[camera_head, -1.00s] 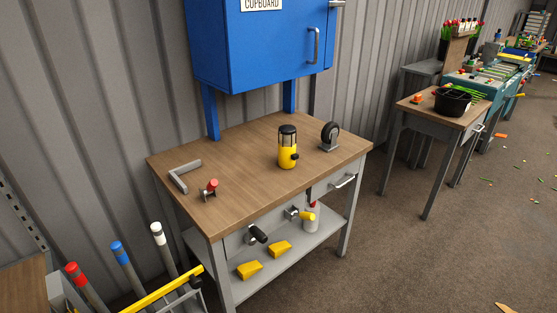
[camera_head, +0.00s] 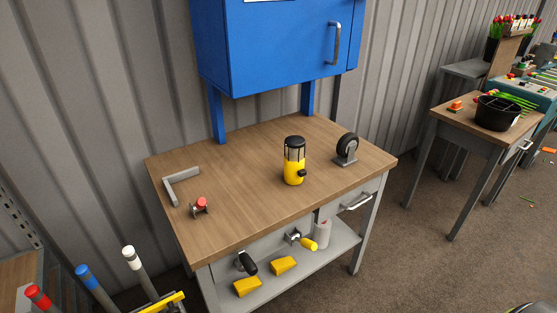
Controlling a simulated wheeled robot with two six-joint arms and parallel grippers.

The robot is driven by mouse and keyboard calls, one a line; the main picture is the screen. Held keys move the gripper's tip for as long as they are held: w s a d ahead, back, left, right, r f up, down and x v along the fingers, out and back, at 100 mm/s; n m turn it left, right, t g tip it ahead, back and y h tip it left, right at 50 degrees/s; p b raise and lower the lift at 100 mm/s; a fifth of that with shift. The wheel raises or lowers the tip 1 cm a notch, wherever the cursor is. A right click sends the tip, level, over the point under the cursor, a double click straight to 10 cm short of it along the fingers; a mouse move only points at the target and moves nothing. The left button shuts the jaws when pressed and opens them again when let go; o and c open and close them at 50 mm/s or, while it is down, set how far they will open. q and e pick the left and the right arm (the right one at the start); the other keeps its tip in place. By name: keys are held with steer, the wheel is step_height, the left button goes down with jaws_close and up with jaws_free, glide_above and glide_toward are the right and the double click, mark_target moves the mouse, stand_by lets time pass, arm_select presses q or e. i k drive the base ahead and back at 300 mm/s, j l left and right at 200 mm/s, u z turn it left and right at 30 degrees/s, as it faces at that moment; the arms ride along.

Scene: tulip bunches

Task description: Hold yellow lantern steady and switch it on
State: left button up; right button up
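The yellow lantern (camera_head: 294,166) stands upright on the wooden top of the workbench (camera_head: 240,178), right of its middle. It has a yellow base, a dark clear upper part and a black cap. A black knob (camera_head: 302,173) sticks out low on its right front side. I cannot tell from its look whether the lantern is lit. Neither of my grippers shows in the head view, and nothing touches the lantern.
A black caster wheel (camera_head: 346,149) stands right of the lantern. A grey angle bracket (camera_head: 180,183) and a small red-topped part (camera_head: 201,206) lie at the left. A blue cupboard (camera_head: 270,45) hangs behind. Coloured-capped poles (camera_head: 90,285) stand at lower left.

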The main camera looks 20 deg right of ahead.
mark_target(302, 173)
steer(key=i+l, duration=0.15)
steer(key=l, duration=0.35)
steer(key=i+l+u, duration=0.1)
steer(key=l, duration=0.35)
steer(key=i+l+u, duration=0.1)
steer(key=l, duration=0.4)
steer(key=i+l, duration=0.15)
steer(key=l, duration=0.35)
steer(key=i+l+u, duration=0.1)
steer(key=l, duration=0.4)
